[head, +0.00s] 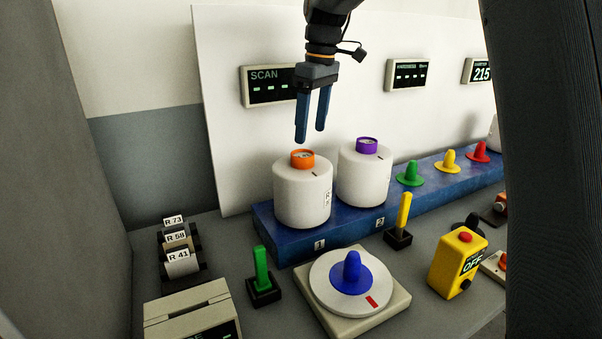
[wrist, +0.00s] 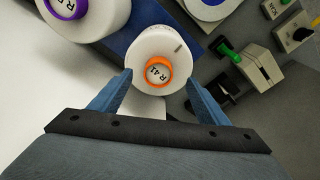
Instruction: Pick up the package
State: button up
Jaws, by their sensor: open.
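Two white yarn packages stand upright on the blue rack (head: 358,236). One package (head: 302,196) has an orange ring on top and stands at place 1; it also shows in the wrist view (wrist: 150,45), where its top label reads R 41. The other package (head: 363,178) has a purple ring and stands at place 2; part of it shows at the upper left of the wrist view (wrist: 97,18). My gripper (head: 311,135) is open and empty, pointing down above the orange-ringed package. In the wrist view its fingers appear either side of that package's near end.
Green, yellow and red cones (head: 411,174) stand farther right on the rack. In front are a green lever (head: 261,270), a yellow lever (head: 402,215), a turntable with a blue cone (head: 351,273) and a yellow OFF box (head: 457,262). A white panel (head: 232,150) rises behind.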

aim_at(302, 153)
jog(key=shift+w+a, duration=0.1)
jog(key=shift+w, duration=0.2)
jog(key=shift+w+f, duration=0.1)
jog(key=shift+f, duration=0.2)
jog(key=f+p, duration=0.1)
jog(key=f, duration=0.1)
jog(key=a+f+p, duration=0.1)
jog(key=f+p, duration=0.1)
jog(key=f, duration=0.1)
jog(key=shift+w+a+f, duration=0.25)
jog(key=shift+a+f, duration=0.05)
jog(key=shift+f, duration=0.45)
grip_shut()
jog(key=shift+w+r, duration=0.1)
